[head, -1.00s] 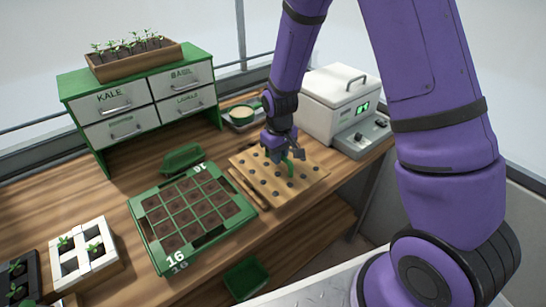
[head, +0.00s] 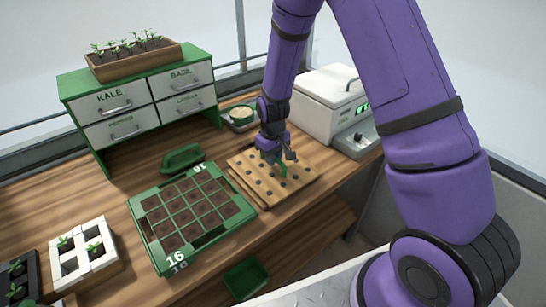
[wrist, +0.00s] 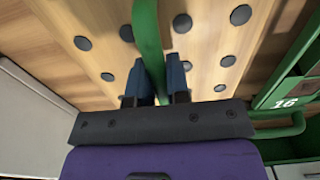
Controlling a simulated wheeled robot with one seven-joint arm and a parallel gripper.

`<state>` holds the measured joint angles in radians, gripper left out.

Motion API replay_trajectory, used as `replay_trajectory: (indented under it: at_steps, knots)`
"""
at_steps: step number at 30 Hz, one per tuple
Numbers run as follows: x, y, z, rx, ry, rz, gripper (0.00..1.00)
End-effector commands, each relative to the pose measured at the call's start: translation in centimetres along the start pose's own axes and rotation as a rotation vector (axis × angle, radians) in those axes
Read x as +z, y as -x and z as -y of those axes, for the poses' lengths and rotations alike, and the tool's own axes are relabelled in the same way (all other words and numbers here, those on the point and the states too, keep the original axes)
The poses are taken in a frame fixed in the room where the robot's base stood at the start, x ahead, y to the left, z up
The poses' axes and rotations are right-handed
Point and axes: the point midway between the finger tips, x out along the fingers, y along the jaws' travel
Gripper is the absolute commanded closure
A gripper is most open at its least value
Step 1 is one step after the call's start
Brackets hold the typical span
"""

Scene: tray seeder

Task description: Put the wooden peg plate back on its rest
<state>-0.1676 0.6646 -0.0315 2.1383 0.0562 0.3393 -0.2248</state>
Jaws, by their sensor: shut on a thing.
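The wooden peg plate (head: 305,171) is a light wooden board with rows of dark round pegs and a green handle (wrist: 147,35) on top. It lies low over the right part of the bench, right of the green seed tray (head: 150,245). My gripper (head: 278,156) is above the plate's middle and shut on the green handle; in the wrist view its two dark fingers (wrist: 158,82) stand on either side of it. The rest is not clearly visible under the plate. I cannot tell whether the plate touches what is below it.
A white lidded machine (head: 330,100) with a green display stands behind and right of the plate. A small bowl (head: 243,113) sits behind it. A drawer cabinet (head: 130,125) and a white seedling tray (head: 83,277) are to the left. The bench's front edge is close to the plate.

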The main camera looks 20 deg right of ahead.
Motion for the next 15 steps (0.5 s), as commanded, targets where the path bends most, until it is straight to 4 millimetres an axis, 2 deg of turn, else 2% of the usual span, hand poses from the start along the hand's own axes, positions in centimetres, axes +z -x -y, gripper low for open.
replay_trajectory:
  at_steps: [9,10,12,13,15]
  knots:
    - [0.01,-0.79,-0.01,0.000,-0.001,0.001,1.00]
    - [0.02,-0.81,-0.01,0.000,-0.001,0.001,0.79]
    - [0.02,-0.78,-0.01,0.000,-0.001,0.001,0.63]
    - [0.02,-0.78,0.00,0.000,-0.001,0.001,0.58]
    - [0.02,-0.78,0.00,0.000,-0.001,0.001,0.58]
